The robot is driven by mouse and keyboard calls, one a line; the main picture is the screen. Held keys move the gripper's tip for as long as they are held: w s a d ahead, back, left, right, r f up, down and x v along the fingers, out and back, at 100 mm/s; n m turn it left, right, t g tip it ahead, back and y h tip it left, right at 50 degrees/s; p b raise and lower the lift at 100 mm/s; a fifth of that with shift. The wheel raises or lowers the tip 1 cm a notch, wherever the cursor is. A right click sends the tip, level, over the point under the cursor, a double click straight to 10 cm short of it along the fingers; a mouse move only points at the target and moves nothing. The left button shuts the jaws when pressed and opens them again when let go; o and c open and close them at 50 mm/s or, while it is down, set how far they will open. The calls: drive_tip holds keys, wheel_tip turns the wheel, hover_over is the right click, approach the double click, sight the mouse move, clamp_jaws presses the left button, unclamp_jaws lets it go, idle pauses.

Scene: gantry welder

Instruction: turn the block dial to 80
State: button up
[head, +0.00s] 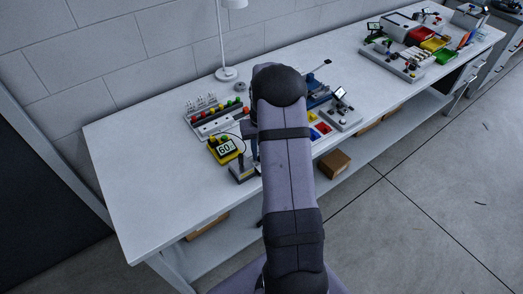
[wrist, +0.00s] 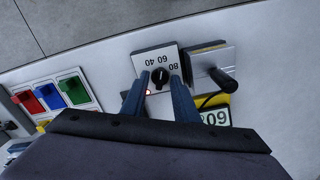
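The block dial (wrist: 143,68) shows in the wrist view as a pale-faced block marked 40, 60 and 80, with a black round knob (wrist: 160,78) in its middle. I cannot read the knob's pointer clearly. My gripper (wrist: 159,75) has its two dark fingers apart, one on each side of the knob; contact is not clear. A small red light glows beside the left finger. The yellow display (head: 225,148) reads 60 in the head view; it also shows upside down in the wrist view (wrist: 215,117). In the head view my arm hides the dial and fingertips.
A block with a black handle (wrist: 212,68) stands close right of the dial in the wrist view. Red, green and blue bins (wrist: 50,97) lie to the left. A lamp (head: 226,73) and a rack of coloured knobs (head: 215,118) stand behind. The table's left end is clear.

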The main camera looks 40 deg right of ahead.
clamp_jaws()
drive_tip(key=m, duration=0.9)
drive_tip(key=shift+w+b, duration=0.1)
drive_tip(key=shift+b, duration=0.3)
idle(0.5)
unclamp_jaws()
